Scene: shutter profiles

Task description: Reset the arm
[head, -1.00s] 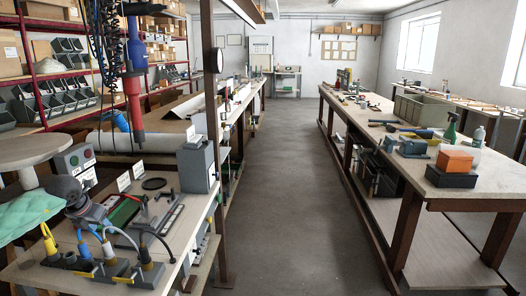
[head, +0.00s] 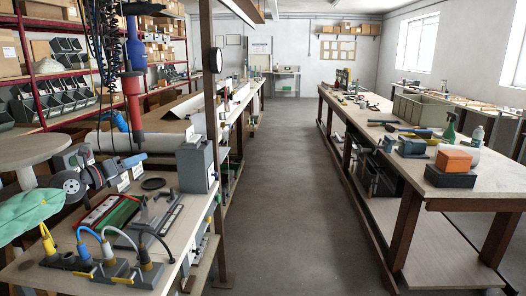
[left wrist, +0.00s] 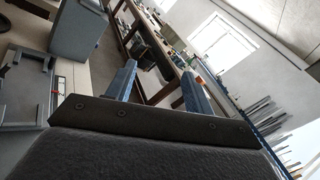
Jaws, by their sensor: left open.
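My left gripper (head: 133,160) is at the left of the head view, raised over the left workbench (head: 178,262). It points to the right, in front of the grey box, and holds nothing that I can see. In the left wrist view its two blue fingers (left wrist: 158,75) stand wide apart with only the room between them. My left arm comes in from the left edge. My right gripper is in neither view.
Connector blocks with looped cables (head: 110,268) and a green-and-red tray (head: 117,213) lie below the gripper. A grey box (head: 195,165) and a brown post (head: 212,120) stand to its right. A red-and-blue tool (head: 133,80) hangs above. The aisle floor (head: 275,200) is clear.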

